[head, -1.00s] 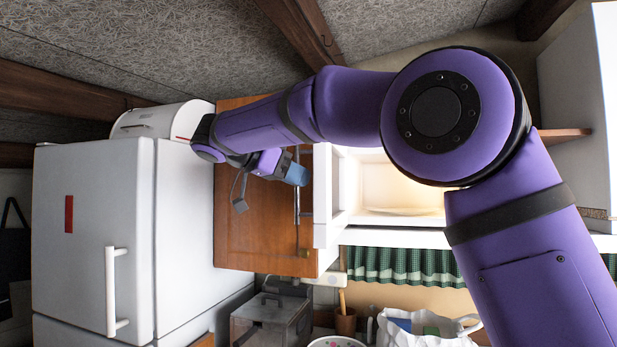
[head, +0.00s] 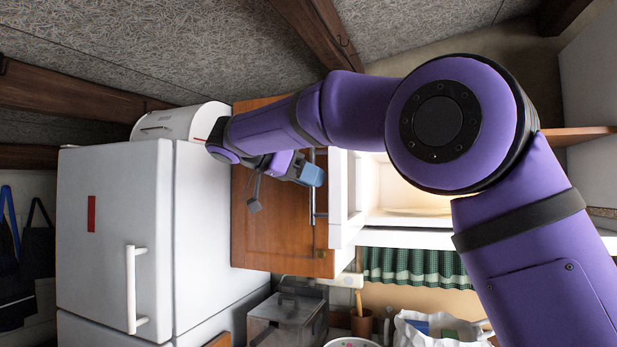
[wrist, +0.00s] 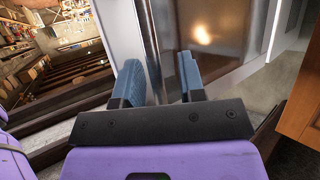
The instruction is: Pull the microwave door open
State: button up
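The white microwave has a lit interior (head: 405,185) with a pale plate inside, partly hidden by my arm. Its door (head: 342,205) stands swung open, seen almost edge-on in the head view. A slim metal bar handle (head: 313,205) runs along its outer face. In the wrist view the dark glass of the door (wrist: 222,35) reflects a warm light. My gripper (head: 309,174) is at the upper part of the handle. In the wrist view my gripper (wrist: 160,80) has its blue fingers apart, with the handle (wrist: 149,40) between them, closer to the left finger.
A brown wooden cabinet panel (head: 275,240) is behind the door on the left. A white fridge (head: 110,210) stands further left. Below are a grey metal box (head: 285,315), a utensil pot (head: 361,323) and a white bag (head: 440,330). A green checked curtain (head: 415,268) hangs under the microwave.

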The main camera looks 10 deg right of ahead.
jog(key=w+v, duration=0.1)
jog(key=v, duration=0.9)
jog(key=shift+s+a, duration=0.35)
jog(key=shift+s, duration=0.2)
jog(key=shift+r, duration=0.1)
dwell(0.4)
